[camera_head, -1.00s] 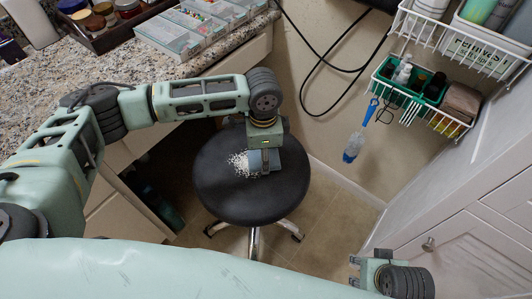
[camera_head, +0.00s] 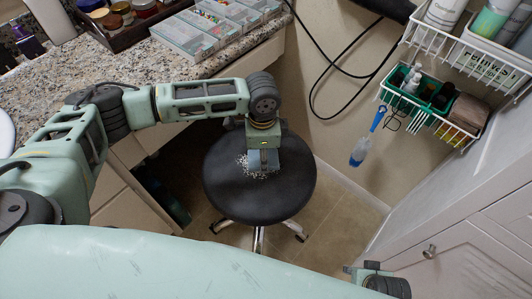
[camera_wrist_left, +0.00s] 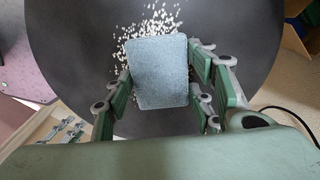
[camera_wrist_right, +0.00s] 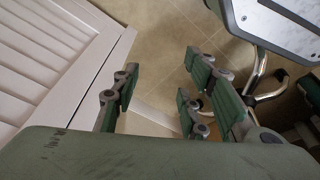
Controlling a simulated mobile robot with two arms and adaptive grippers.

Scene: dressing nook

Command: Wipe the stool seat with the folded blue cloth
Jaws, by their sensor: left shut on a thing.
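The round black stool seat (camera_head: 295,185) stands below the counter in the head view. White specks (camera_head: 262,174) lie scattered on it; they show in the left wrist view (camera_wrist_left: 150,22) beyond and left of the cloth. My right gripper (camera_wrist_right: 160,100) is open and empty, away from the stool, at the head view's lower edge (camera_head: 352,273).
The granite counter (camera_head: 165,60) with clear boxes (camera_head: 205,30) is at the upper left. Wire baskets (camera_head: 440,110) hang on the right wall, with a blue brush (camera_head: 362,145) below. A white cabinet (camera_head: 460,245) stands at the right. Black cables hang behind the stool.

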